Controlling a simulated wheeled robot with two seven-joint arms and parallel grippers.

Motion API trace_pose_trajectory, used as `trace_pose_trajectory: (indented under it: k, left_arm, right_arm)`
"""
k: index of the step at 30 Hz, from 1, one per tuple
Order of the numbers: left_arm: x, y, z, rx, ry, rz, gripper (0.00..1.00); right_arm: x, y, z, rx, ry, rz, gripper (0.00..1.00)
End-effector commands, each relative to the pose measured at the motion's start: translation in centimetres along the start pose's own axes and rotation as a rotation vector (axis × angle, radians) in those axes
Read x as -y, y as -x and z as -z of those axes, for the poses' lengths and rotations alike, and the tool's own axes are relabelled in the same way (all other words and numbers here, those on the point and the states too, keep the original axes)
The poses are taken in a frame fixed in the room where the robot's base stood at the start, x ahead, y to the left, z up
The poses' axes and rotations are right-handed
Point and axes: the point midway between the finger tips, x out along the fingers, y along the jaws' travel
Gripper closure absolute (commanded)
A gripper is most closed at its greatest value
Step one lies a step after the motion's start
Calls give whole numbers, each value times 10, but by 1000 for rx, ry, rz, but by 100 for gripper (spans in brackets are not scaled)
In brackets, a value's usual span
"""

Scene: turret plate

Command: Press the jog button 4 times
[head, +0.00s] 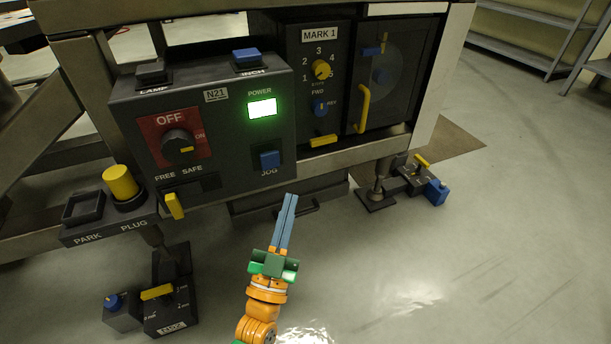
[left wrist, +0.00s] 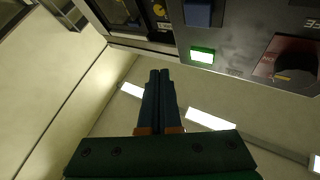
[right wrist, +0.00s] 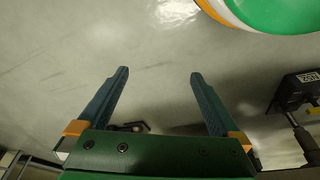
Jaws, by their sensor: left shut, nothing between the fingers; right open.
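The jog button (head: 270,159) is a blue block on the front of the dark grey control box (head: 226,125), above the JOG label and below the lit green power lamp (head: 262,108). It also shows at the top edge of the left wrist view (left wrist: 198,12). My left gripper (head: 291,196) is shut and empty. Its fingertips are a little below and right of the jog button in the head view, apart from it. My right gripper (right wrist: 158,75) is open and empty over the floor in the right wrist view, outside the head view.
A red OFF/ON panel with a black dial (head: 181,147) is left of the button. A blue INCH button (head: 247,60) sits on the box top. A yellow plug (head: 120,182) stands lower left. A MARK 1 panel (head: 319,35) is to the right.

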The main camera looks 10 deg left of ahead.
Motion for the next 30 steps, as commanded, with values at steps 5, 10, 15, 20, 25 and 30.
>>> trace_pose_trajectory:
  k: [5,10,15,20,25,30]
  left_arm:
    - [0,-1,0,3,0,-2,100]
    - [4,-7,-7,3,-1,-3,100]
    - [16,-22,-19,4,-1,-3,100]
    - [21,-29,-24,5,-1,-4,100]
    - [26,-37,-29,5,-1,-4,100]
    - [32,-44,-34,6,0,-4,100]
  right_arm:
    - [0,2,1,-1,0,0,0]
    - [0,8,2,-9,1,0,0]
    - [1,24,6,-37,2,1,0]
    - [2,27,31,-154,8,1,0]
    - [4,33,56,-276,14,3,0]
    - [6,41,80,-398,20,5,0]
